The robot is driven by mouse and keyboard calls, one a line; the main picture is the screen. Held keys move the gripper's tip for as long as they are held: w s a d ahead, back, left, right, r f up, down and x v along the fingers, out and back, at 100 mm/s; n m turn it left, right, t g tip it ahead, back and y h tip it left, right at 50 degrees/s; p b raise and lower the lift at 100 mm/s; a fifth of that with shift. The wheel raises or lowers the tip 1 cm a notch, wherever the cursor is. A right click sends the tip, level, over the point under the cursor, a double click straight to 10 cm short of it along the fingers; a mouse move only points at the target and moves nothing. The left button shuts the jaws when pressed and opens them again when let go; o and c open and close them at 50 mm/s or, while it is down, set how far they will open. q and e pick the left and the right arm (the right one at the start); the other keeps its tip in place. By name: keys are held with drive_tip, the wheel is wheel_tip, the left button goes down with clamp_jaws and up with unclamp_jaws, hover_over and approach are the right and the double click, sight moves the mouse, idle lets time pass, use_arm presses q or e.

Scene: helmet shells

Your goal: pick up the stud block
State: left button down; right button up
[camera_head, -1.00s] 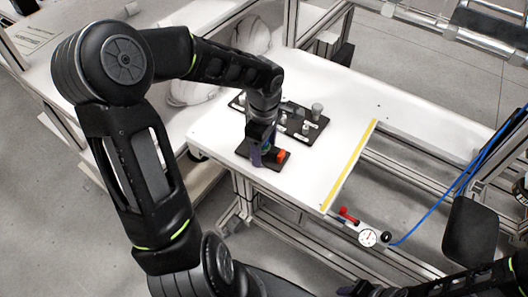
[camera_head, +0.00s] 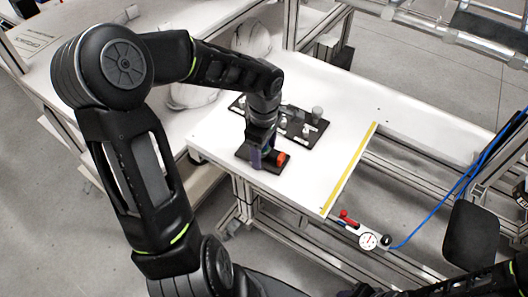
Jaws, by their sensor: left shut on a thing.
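My left gripper (camera_head: 262,150) reaches down from my left arm to a small black plate (camera_head: 271,165) near the left end of the white table. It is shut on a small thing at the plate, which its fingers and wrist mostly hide. This looks like the stud block, but its shape and any gap beneath it cannot be made out. An orange-red piece (camera_head: 281,159) shows just right of the fingers. Part of my right arm shows at the bottom right edge, dark and cut off, so its jaws cannot be read.
Behind the gripper a black tray (camera_head: 318,127) holds several small parts, including a grey cup (camera_head: 317,113). White helmet shells (camera_head: 251,38) lie behind, at the left. A dial gauge (camera_head: 368,241) and a red part (camera_head: 348,216) are at the front.

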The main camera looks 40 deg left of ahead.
use_arm(q)
wheel_tip(320, 180, up, 10)
drive_tip(key=shift+f+b, duration=0.1)
drive_tip(key=shift+b, duration=0.25)
idle(0.9)
